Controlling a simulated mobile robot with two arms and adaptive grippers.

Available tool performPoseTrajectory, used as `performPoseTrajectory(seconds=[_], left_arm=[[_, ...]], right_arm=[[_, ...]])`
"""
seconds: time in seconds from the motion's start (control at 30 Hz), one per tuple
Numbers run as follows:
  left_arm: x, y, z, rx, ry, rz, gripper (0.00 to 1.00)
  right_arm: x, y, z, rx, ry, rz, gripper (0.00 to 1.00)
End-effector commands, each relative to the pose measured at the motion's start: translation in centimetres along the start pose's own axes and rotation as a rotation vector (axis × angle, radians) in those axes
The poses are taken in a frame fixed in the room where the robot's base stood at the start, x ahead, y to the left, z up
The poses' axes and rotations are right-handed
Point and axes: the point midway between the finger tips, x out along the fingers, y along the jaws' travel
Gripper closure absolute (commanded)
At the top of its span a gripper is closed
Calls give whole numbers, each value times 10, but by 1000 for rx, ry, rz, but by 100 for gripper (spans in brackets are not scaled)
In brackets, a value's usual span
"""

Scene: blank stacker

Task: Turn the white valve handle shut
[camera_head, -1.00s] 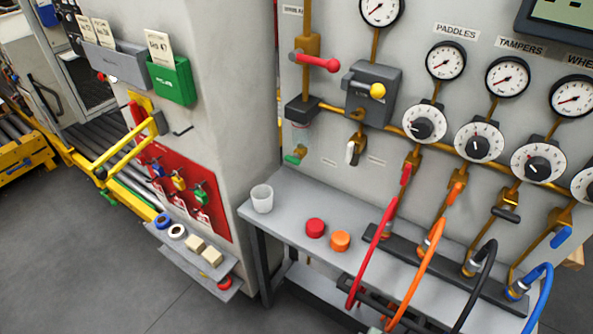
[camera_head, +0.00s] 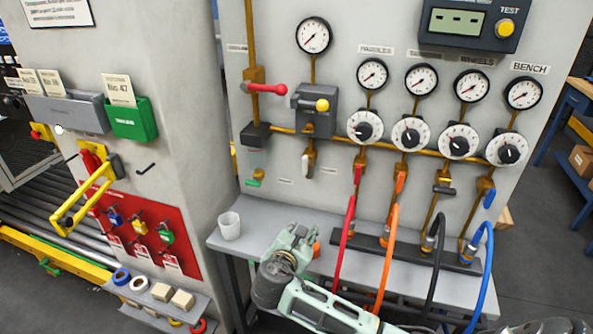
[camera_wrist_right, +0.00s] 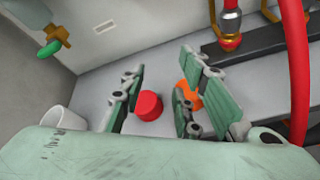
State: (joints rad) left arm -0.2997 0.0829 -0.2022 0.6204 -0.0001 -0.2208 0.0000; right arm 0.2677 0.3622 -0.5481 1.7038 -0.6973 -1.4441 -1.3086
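The white valve handle (camera_head: 308,163) hangs pointing down on a brass fitting below the grey regulator box, on the grey panel in the head view. It is not seen in the right wrist view. My right gripper (camera_head: 298,238) is over the grey bench, below the valve handle and apart from it. In the right wrist view my right gripper (camera_wrist_right: 160,70) is open and empty, with its fingers spread above the bench. A red cap (camera_wrist_right: 148,105) lies on the bench between the fingers as seen there. My left gripper is not in view.
An orange cap (camera_wrist_right: 190,95) is partly hidden behind one finger. A white cup (camera_head: 229,226) stands at the bench's left end. Red (camera_head: 347,235), orange (camera_head: 389,255), black and blue hoses hang at right. A red lever (camera_head: 265,88) and yellow knob (camera_head: 322,105) stick out above.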

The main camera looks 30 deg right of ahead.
Motion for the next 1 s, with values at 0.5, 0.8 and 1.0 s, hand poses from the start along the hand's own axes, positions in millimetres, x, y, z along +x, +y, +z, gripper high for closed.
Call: performPoseTrajectory(seconds=[0.5, 0.8, 1.0], left_arm=[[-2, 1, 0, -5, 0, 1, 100], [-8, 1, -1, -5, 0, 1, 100], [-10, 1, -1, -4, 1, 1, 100]], right_arm=[[31, 84, 123, -485, -406, 25, 70], [75, 89, 140, -481, -401, 26, 70], [89, 90, 144, -480, -400, 27, 70]])
